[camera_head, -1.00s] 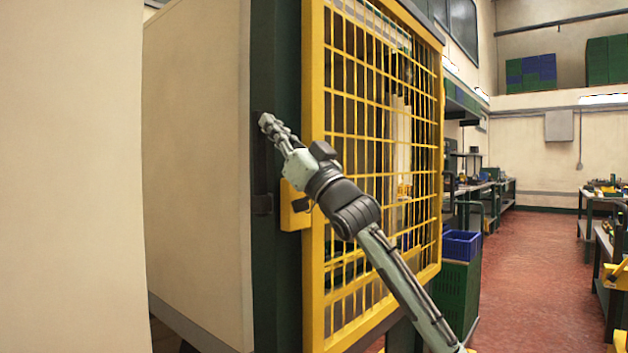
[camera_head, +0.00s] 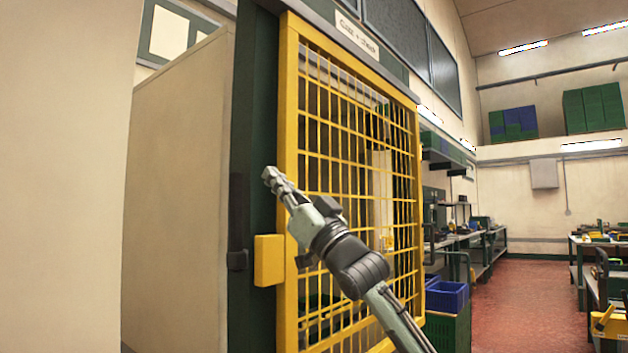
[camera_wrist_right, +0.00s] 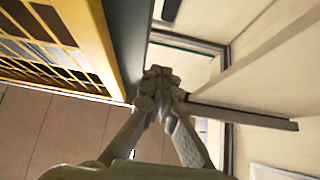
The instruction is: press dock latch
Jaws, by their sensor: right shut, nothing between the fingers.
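A yellow mesh door (camera_head: 289,200) in a dark green frame (camera_head: 262,120) fills the middle of the head view. A yellow block (camera_head: 269,260) sits at the door's left edge, with a dark upright handle-like bar (camera_head: 238,220) left of it on the frame. I cannot tell which part is the dock latch. My right gripper (camera_head: 270,176) is shut and empty, in front of the door's left edge and above the yellow block. It seems apart from the door. In the right wrist view, its closed fingertips (camera_wrist_right: 158,82) show beside the yellow mesh panel (camera_wrist_right: 75,50). My left gripper is out of view.
A plain pale surface (camera_head: 70,180) fills the left of the head view. A blue bin (camera_head: 446,296) stands right of the cage. Workbenches (camera_head: 590,240) line the far right, with open red floor (camera_head: 520,300) between.

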